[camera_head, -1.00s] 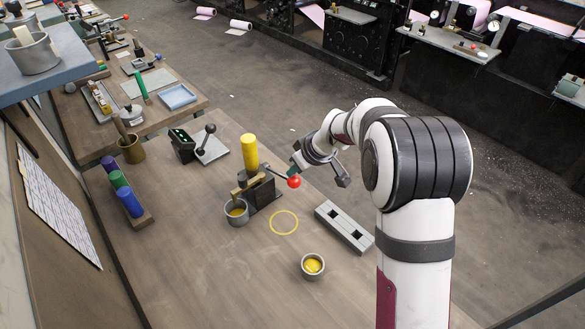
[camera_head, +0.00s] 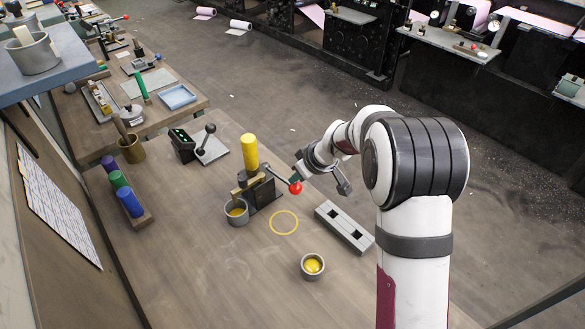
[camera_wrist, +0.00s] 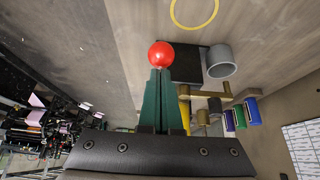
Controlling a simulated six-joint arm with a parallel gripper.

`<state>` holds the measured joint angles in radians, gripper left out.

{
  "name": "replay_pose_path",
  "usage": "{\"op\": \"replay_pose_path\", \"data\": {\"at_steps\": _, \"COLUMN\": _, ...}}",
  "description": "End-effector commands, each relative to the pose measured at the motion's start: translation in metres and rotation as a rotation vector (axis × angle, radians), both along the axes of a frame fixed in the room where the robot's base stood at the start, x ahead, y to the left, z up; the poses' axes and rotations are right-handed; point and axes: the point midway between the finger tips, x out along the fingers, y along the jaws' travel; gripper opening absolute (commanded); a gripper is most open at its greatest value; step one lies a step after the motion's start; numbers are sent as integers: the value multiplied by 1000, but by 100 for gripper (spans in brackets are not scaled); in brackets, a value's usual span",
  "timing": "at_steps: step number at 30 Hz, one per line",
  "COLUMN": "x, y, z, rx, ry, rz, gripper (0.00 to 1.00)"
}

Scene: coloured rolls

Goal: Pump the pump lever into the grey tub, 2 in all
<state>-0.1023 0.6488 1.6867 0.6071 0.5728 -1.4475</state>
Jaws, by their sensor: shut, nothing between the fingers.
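The pump (camera_head: 263,192) is a dark block on the wooden bench with a yellow cylinder standing on it. Its pump lever (camera_head: 281,178) slopes down to the right and ends in a red ball (camera_head: 295,188), which also shows in the wrist view (camera_wrist: 161,54). The grey tub (camera_head: 237,219) stands under the pump's brass spout with yellow stuff inside; it shows in the wrist view too (camera_wrist: 221,62). My gripper (camera_head: 298,181) has its green fingers together, empty, with the tips (camera_wrist: 159,74) right at the red ball. Whether they touch it, I cannot tell.
A second small grey tub (camera_head: 313,275) with yellow stuff stands at the front. A yellow ring (camera_head: 284,234) is marked on the bench right of the pump. A grey slotted block (camera_head: 344,227) lies beyond it. A small lever device (camera_head: 201,145) and coloured rolls (camera_head: 120,179) are left.

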Motion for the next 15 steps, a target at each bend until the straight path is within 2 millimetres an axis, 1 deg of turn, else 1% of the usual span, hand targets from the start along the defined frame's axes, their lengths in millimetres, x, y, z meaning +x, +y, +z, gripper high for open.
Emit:
{"op": "replay_pose_path", "data": {"at_steps": 1, "x": 2, "y": 2, "z": 6, "rx": 0, "ry": -3, "rz": 1, "gripper": 0}}
{"op": "replay_pose_path", "data": {"at_steps": 9, "x": 10, "y": 9, "z": 35, "rx": 0, "ry": -3, "rz": 0, "gripper": 0}}
{"op": "replay_pose_path", "data": {"at_steps": 15, "x": 14, "y": 14, "z": 52, "rx": 0, "ry": -2, "rz": 0, "gripper": 0}}
